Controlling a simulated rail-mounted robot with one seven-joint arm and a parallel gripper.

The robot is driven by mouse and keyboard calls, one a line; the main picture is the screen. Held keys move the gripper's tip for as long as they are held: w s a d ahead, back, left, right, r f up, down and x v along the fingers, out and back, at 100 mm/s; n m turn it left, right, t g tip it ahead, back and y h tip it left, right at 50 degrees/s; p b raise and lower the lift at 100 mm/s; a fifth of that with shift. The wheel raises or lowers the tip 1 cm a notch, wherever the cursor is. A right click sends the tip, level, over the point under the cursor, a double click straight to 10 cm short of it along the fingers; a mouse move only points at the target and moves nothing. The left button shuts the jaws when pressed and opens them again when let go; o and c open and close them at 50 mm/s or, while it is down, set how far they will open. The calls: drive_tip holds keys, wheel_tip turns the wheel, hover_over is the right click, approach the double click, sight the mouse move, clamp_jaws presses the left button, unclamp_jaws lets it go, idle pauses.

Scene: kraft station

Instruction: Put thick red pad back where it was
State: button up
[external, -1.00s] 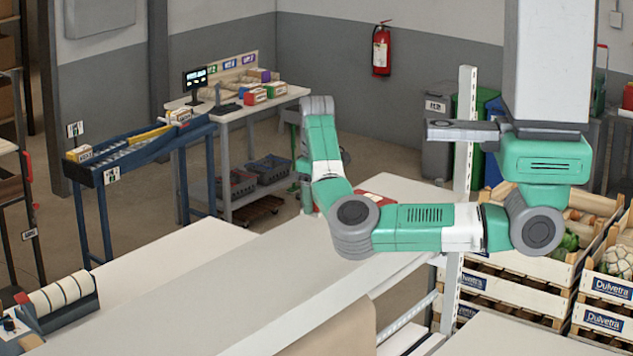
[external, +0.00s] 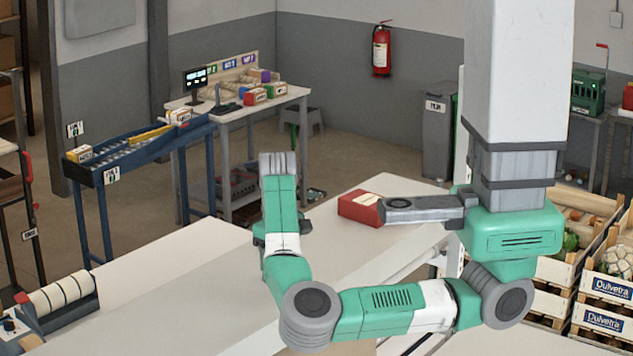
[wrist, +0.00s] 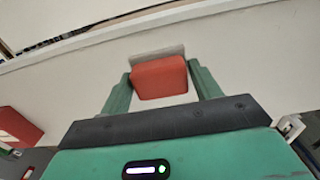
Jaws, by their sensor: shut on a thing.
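In the wrist view the thick red pad (wrist: 160,80) sits between the two green fingers of my gripper (wrist: 160,70). The fingers are shut on its left and right sides. A pale grey strip shows just beyond the pad; I cannot tell what it belongs to. Below is a light work surface (wrist: 240,50). In the external view my arm hides the fingers and the held pad.
A red box with a pale label (external: 360,207) stands on the white table (external: 415,187); a red box (wrist: 18,130) also shows at the wrist view's left edge. A roller with white bands (external: 62,293) is at front left. The long pale surface (external: 190,300) looks clear.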

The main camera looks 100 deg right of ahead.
drive_tip(key=p, duration=0.1)
hover_over(232, 294)
drive_tip(key=shift+f, duration=0.45)
drive_tip(key=shift+f+p, duration=0.45)
drive_tip(key=shift+f, duration=1.35)
drive_tip(key=shift+s+f, duration=0.1)
drive_tip(key=shift+f, duration=0.05)
drive_tip(key=o, duration=1)
drive_tip(key=shift+o, duration=0.2)
wheel_tip(232, 294, up, 12)
drive_tip(key=shift+r, duration=0.2)
